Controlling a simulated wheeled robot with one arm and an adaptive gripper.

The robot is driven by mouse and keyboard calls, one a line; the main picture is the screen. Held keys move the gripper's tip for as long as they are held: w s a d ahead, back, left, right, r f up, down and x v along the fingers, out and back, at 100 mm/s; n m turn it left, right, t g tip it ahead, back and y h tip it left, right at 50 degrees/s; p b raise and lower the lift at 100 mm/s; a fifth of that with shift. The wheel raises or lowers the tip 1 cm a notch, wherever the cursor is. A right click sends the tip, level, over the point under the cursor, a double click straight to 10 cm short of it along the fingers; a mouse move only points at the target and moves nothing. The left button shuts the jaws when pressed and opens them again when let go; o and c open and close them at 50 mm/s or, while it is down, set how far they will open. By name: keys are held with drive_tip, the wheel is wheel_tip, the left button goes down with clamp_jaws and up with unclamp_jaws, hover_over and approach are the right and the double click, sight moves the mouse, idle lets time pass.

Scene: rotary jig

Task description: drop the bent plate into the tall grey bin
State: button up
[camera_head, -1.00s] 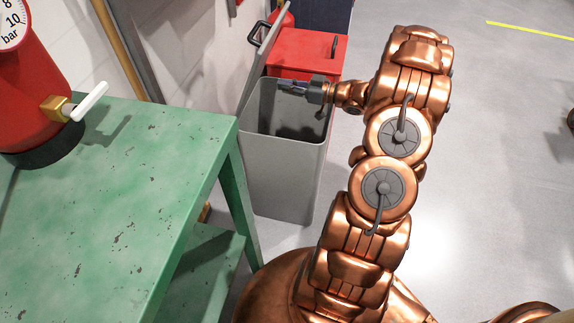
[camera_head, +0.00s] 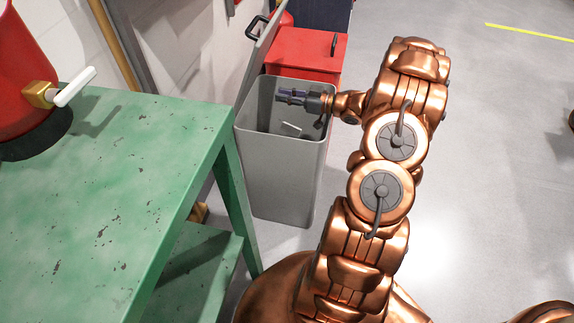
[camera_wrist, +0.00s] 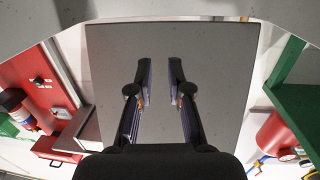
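The tall grey bin (camera_head: 275,180) stands on the floor right of the green table, with its lid (camera_head: 262,50) raised at the back left. My gripper (camera_head: 284,97) is over the bin's mouth. A small pale piece (camera_head: 291,129), likely the bent plate, shows inside the bin opening, below and apart from my gripper; whether it is falling or resting I cannot tell. In the wrist view my gripper (camera_wrist: 160,82) has its two fingers apart with nothing between them, in front of a flat grey panel (camera_wrist: 160,35), probably the lid.
The green table (camera_head: 120,190) with scuffed paint stands at the left, bearing a red tank (camera_head: 22,80) with a white-handled valve. A red box (camera_head: 305,52) stands behind the bin. Open floor (camera_head: 500,130) lies to the right.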

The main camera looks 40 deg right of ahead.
drive_tip(key=shift+o, duration=1.2)
wheel_tip(320, 180, up, 10)
